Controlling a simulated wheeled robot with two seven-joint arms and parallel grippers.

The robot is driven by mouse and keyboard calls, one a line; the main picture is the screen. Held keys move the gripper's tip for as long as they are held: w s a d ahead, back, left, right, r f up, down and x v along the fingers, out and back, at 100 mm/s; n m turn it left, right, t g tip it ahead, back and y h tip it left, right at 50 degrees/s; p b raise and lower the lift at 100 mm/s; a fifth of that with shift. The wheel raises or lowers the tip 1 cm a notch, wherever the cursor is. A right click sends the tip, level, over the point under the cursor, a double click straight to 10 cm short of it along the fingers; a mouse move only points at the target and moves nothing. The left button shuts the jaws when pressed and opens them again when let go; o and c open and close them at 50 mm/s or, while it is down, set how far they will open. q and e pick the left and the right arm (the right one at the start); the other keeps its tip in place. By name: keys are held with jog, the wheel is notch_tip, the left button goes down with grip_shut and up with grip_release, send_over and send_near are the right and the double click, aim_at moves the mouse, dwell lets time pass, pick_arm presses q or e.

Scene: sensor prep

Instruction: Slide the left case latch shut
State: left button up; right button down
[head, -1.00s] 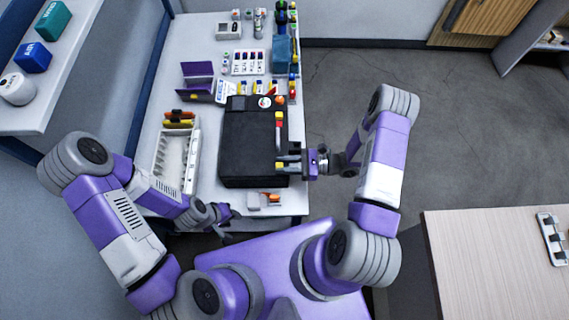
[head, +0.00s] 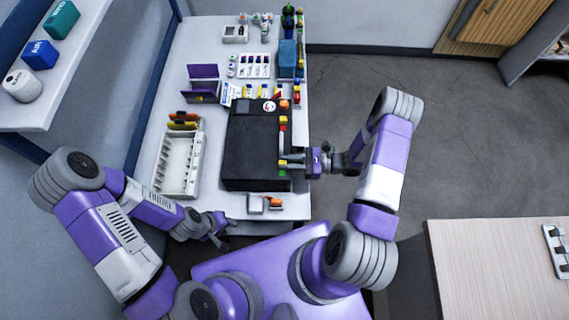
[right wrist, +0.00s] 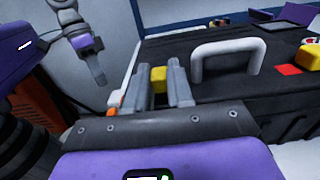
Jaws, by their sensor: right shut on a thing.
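The black case (head: 250,140) lies on the bench with its latches along its right edge in the head view. My right gripper (head: 285,161) is shut on the yellow left latch (right wrist: 158,79); the latch shows between the two fingers in the right wrist view. A green patch (head: 283,174) shows beside this latch in the head view. The other latch (head: 283,128) is yellow with a red patch (head: 283,119) beside it. My left gripper (head: 216,230) hangs away from the case near the bench's front; its finger gap is unclear.
The case's pale handle (right wrist: 228,52) stands just right of my right fingers in the wrist view. A white rack (head: 178,188) sits left of the case. A small grey and orange item (head: 256,205) lies near the bench's front edge. Floor right of the bench is clear.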

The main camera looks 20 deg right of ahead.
jog(key=c, duration=1)
grip_release()
jog(key=shift+w, duration=0.2)
jog(key=shift+o, duration=0.2)
jog(key=v, duration=0.7)
jog(key=shift+s+d+p, duration=0.15)
jog(key=shift+d+p, duration=0.15)
jog(key=shift+p, duration=0.05)
jog(key=shift+s, duration=0.1)
